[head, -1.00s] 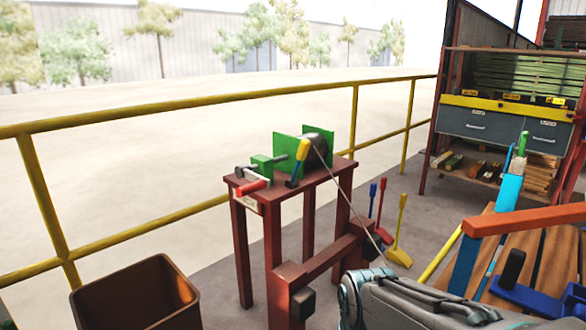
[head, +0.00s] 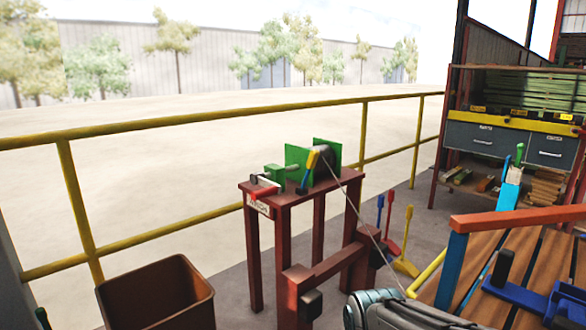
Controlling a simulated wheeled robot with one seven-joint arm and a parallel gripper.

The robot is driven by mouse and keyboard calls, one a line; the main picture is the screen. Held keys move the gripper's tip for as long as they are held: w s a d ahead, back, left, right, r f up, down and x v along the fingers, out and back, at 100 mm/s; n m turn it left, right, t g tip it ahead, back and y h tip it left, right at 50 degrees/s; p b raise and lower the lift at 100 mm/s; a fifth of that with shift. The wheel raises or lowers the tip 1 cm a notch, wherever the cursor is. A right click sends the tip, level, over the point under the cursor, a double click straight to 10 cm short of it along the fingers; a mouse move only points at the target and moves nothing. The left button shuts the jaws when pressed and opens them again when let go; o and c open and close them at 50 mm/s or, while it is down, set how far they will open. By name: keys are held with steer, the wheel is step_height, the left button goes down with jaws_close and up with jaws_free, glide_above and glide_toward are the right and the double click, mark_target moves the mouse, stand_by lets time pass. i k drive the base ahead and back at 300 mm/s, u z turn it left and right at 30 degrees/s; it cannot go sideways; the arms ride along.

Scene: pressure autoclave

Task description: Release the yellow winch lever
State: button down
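The winch stands on a dark red stand (head: 290,192), with green side plates (head: 297,157) and a dark drum (head: 325,158) between them. The yellow winch lever (head: 312,159) leans up in front of the near plate. A blue part (head: 306,176) continues below it. A cable runs from the drum down to the right, toward my grey arm at the bottom edge. My gripper is not in view, so its state and any hold cannot be seen.
An empty brown bin (head: 155,300) is at the lower left. A yellow railing (head: 215,117) runs behind the stand. A wooden table (head: 530,250) and a shelf rack (head: 500,130) are at the right.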

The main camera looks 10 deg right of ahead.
mark_target(314, 155)
steer(key=u, duration=0.25)
steer(key=i, duration=1.1)
steer(key=z, duration=0.55)
